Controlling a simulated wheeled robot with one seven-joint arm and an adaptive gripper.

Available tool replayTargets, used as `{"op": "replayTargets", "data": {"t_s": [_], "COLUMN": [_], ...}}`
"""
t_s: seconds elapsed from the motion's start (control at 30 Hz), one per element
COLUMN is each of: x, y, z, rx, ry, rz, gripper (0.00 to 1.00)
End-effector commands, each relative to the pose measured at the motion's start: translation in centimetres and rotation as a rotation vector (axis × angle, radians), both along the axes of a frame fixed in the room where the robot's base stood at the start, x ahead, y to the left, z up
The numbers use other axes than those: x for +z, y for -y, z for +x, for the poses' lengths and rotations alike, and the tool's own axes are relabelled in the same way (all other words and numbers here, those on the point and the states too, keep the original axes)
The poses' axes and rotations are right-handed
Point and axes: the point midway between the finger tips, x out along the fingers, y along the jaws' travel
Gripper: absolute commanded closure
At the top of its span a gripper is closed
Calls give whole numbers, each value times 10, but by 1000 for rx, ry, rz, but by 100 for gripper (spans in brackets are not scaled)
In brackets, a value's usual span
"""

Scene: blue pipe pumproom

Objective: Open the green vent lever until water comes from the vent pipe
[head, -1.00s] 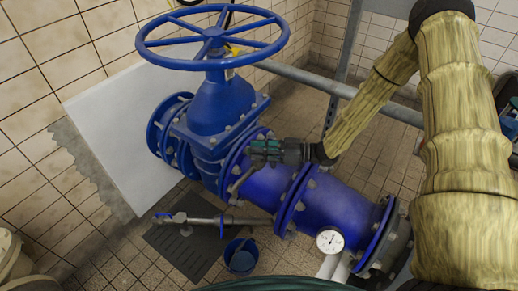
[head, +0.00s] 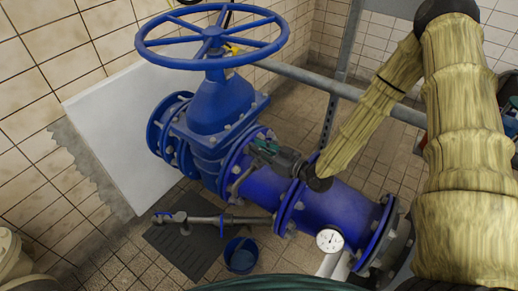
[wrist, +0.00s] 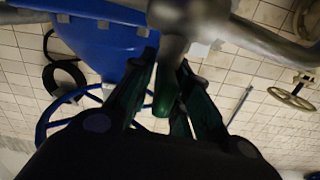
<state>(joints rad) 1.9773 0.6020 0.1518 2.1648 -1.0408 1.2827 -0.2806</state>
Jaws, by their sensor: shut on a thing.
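My gripper (head: 262,148) is at the top of the blue pipe, just right of the big blue valve body (head: 215,105). In the wrist view, my gripper's dark fingers (wrist: 160,95) are closed around the green vent lever (wrist: 164,92). The lever hangs from a grey metal fitting (wrist: 180,22). In the head view, the fingers and arm hide most of the lever. A thin grey pipe (head: 235,220), perhaps the vent pipe, sticks out left, low beside the blue pipe, with a small blue handle at its end.
A large blue handwheel (head: 212,38) tops the valve. A blue bucket (head: 241,258) stands on the floor by a dark grate (head: 185,250). A round gauge (head: 329,240) sits at the blue pipe's front. A grey rail (head: 330,85) runs behind.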

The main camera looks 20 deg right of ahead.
Motion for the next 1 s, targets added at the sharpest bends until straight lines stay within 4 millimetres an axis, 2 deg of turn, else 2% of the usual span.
{"op": "replayTargets", "data": {"t_s": [0.43, 0.47, 0.5, 0.53, 0.87, 1.0], "x": [1, 1, 1, 1, 1, 1], "y": [1, 1, 1, 1, 1, 8], "z": [1, 1, 1, 1, -1, -9], "rx": [-11, -11, -11, -10, -9, -10], "ry": [3, 3, 3, 3, 0, 0], "rz": [0, 0, 0, 0, 0, -1], "gripper": [100, 77, 69, 68, 68, 68]}}
